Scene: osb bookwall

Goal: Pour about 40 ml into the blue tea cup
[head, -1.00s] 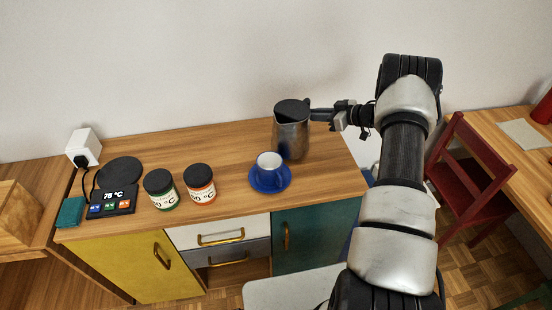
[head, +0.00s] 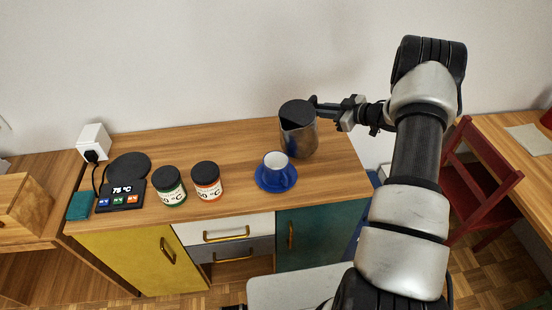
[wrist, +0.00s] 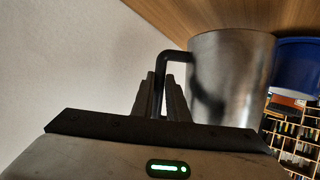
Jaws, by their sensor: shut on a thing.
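The metal pitcher (head: 299,135) with a black lid stands or hangs upright at the right end of the wooden cabinet top; I cannot tell if it touches the surface. My gripper (head: 322,108) is shut on its black handle from the right. In the wrist view the fingers (wrist: 159,98) close on the handle beside the steel body (wrist: 225,80). The blue tea cup (head: 276,163), white inside, sits on a blue saucer (head: 267,187) in front and a little left of the pitcher. The cup looks empty. Blue also shows behind the pitcher in the wrist view (wrist: 298,65).
Two jars with black lids, one green (head: 170,188) and one orange (head: 206,182), stand left of the cup. A heating plate (head: 129,166) and a control box reading 75 °C (head: 120,196) are further left. The wall is close behind. A red chair (head: 480,190) stands right.

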